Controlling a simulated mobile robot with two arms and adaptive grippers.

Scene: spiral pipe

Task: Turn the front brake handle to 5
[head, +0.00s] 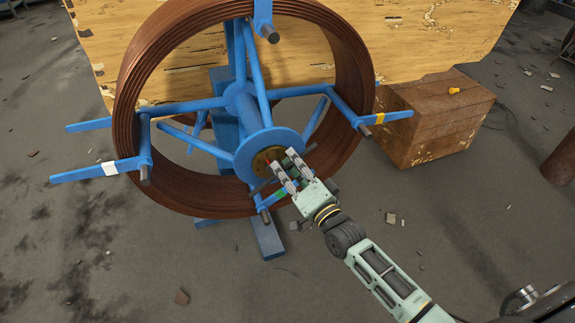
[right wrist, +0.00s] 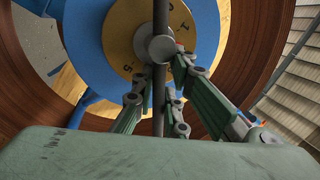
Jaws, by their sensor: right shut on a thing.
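The front brake handle is a dark grey rod with a round hub (right wrist: 162,48), in front of a gold dial (right wrist: 126,32) on a blue disc (right wrist: 88,50). In the head view the gold dial (head: 264,160) shows at the centre of the blue disc (head: 250,150), partly hidden by my fingers. My right gripper (head: 283,168) is at the handle, shut on its rod, which stands upright between the fingers in the right wrist view (right wrist: 160,98). My left gripper is not in view.
A copper-coloured spiral pipe coil (head: 135,95) surrounds the blue spoked frame (head: 240,100). Blue arms with dark pegs stick out around it. A wooden panel (head: 420,30) and a brown block (head: 430,115) stand behind. The grey floor (head: 150,270) at front left is mostly clear.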

